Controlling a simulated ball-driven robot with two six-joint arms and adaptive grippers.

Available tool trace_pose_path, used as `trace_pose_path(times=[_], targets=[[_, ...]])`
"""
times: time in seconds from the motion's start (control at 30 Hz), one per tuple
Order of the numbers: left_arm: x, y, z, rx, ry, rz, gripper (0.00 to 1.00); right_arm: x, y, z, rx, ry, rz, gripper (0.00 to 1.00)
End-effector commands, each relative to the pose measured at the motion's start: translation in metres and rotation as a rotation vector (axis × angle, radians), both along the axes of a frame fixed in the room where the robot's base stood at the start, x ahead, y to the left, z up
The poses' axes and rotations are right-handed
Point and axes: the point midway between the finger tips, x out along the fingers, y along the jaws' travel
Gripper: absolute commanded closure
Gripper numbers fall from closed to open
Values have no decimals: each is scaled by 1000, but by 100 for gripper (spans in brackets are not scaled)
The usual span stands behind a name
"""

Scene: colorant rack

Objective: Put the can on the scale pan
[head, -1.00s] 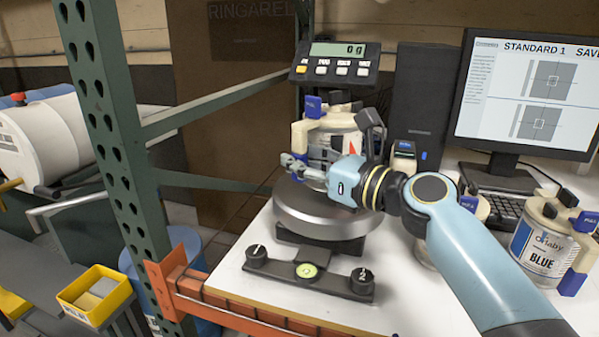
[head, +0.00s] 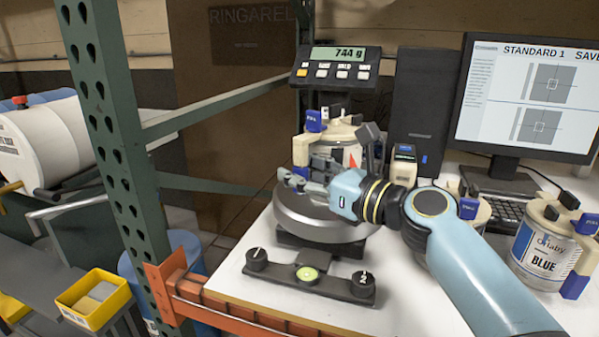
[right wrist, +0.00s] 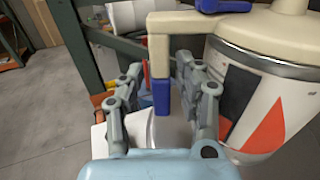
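The can (head: 345,151), white with a cream lid and handle and blue tips, stands upright on the round grey scale pan (head: 318,226). The scale display (head: 343,55) reads 744 g. My right gripper (head: 298,182) is in front of the can, over the pan's left part. In the right wrist view the can (right wrist: 262,108) is at the right, and its blue-tipped handle (right wrist: 160,62) hangs between the fingers of my right gripper (right wrist: 160,75). The fingers are spread, with gaps beside the handle. My left gripper is not in view.
A can labelled BLUE (head: 540,250) stands at the right, near the keyboard (head: 505,213) and monitor (head: 525,100). Another can (head: 478,212) is partly hidden behind my right arm. A green rack post (head: 115,130) rises left of the scale.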

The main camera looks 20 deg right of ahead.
Motion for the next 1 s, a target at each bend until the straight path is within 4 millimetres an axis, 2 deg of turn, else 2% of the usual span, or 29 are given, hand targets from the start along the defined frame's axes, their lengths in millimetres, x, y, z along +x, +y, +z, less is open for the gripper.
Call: trace_pose_path(times=[0.13,0.4,0.53,0.7,1.0], targets=[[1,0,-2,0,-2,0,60,-18,-12,-2,-5,2,-1,64],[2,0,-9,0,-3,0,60,-69,-45,-3,-7,2,1,64],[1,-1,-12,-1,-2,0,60,-87,-57,-3,-6,2,1,64],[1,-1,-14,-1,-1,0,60,-98,-64,-1,-2,0,0,64],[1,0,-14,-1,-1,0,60,-99,-65,0,0,0,0,64]])
